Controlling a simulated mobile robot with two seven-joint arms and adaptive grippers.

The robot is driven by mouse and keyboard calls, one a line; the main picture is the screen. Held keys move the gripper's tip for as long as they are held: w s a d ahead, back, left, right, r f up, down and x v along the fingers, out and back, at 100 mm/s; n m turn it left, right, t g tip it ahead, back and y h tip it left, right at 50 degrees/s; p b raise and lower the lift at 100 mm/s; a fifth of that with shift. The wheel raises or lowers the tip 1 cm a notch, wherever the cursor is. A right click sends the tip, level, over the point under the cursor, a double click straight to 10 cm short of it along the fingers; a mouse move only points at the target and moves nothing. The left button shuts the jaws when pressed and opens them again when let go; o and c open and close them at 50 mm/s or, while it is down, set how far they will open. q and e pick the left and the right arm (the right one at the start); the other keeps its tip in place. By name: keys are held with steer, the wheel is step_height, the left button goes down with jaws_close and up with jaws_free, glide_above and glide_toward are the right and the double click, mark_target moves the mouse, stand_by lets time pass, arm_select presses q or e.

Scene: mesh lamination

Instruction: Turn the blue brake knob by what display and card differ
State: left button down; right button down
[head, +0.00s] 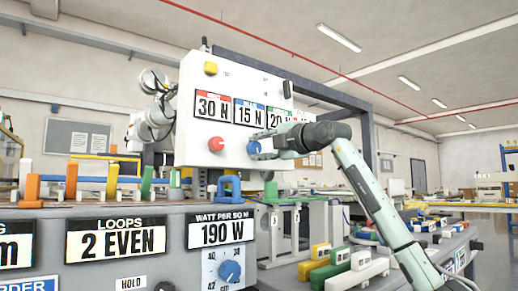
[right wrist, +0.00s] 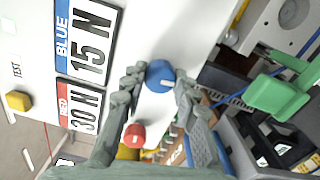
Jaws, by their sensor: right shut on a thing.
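The blue brake knob (head: 253,148) sits low on the white upright panel (head: 190,95), right of the red knob (head: 216,143). My right gripper (head: 264,146) reaches in from the right and is shut on the blue knob. In the right wrist view the blue knob (right wrist: 159,75) is between the fingers, with the red knob (right wrist: 134,134) apart from them. The blue display (head: 249,114) reads 15 N; it also shows in the right wrist view (right wrist: 92,40). I cannot make out a card with brake values. My left gripper is not visible.
The red display (head: 212,106) reads 30 N and the green display (head: 281,119) reads 20 N. A yellow button (head: 211,68) is above. The lower console shows 2 EVEN (head: 116,241) and 190 W (head: 221,231), with another blue knob (head: 230,271). Coloured blocks (head: 320,254) stand at lower right.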

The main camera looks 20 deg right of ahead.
stand_by(0.5)
steer(key=c, duration=1.2)
jaws_free()
steer(key=shift+o, duration=0.2)
steer(key=v, duration=1.2)
